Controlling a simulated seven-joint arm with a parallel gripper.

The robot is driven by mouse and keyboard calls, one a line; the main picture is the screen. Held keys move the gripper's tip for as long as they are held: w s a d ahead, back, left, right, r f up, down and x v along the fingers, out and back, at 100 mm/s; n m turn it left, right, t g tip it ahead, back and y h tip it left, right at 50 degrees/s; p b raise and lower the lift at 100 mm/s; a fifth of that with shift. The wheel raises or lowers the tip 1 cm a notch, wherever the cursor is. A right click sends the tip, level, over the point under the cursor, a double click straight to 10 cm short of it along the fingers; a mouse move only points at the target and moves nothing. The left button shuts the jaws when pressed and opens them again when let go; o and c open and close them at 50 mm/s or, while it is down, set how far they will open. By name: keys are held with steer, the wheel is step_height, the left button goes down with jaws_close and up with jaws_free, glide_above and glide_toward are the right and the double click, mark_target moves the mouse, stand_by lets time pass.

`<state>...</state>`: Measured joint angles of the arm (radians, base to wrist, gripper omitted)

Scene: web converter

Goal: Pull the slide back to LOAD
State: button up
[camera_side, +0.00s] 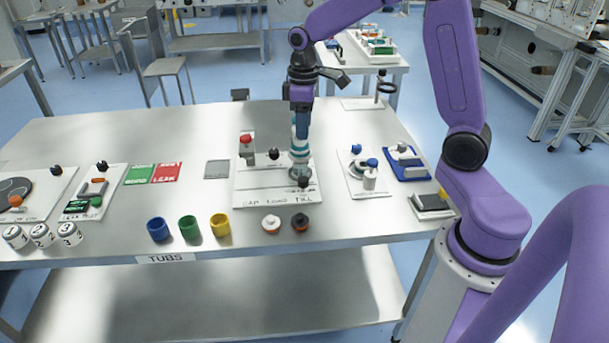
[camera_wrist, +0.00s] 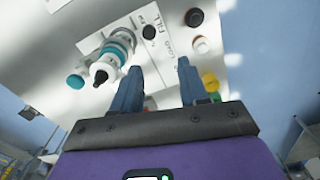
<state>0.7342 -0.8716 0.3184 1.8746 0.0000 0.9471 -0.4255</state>
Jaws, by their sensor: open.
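The white station board (camera_side: 246,190) has CAP, LOAD and FILL printed along its front edge. A black knob (camera_side: 303,182), apparently the slide's, stands near the FILL lettering. In the wrist view the knob (camera_wrist: 150,32) shows beyond my fingertips, beside the lettering. A teal and white column (camera_side: 299,152) stands just behind the knob; it also shows in the wrist view (camera_wrist: 117,46), left of my fingers. My gripper (camera_side: 302,130) points down above the board near the column. In the wrist view its fingers (camera_wrist: 156,74) are apart with nothing between them. The slide's body is hard to make out.
A red-topped post (camera_side: 246,140) and another black knob (camera_side: 273,153) stand on the board's left part. Two round caps (camera_side: 271,223) and several coloured tubs (camera_side: 189,228) sit in front. A blue-knobbed fixture (camera_side: 370,181) is right.

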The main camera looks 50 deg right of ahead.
steer(key=w+d, duration=0.1)
steer(key=d, duration=0.1)
glide_toward(304, 179)
step_height(304, 179, down, 9)
steer(key=shift+r, duration=0.2)
stand_by(0.4)
steer(key=shift+c, duration=0.3)
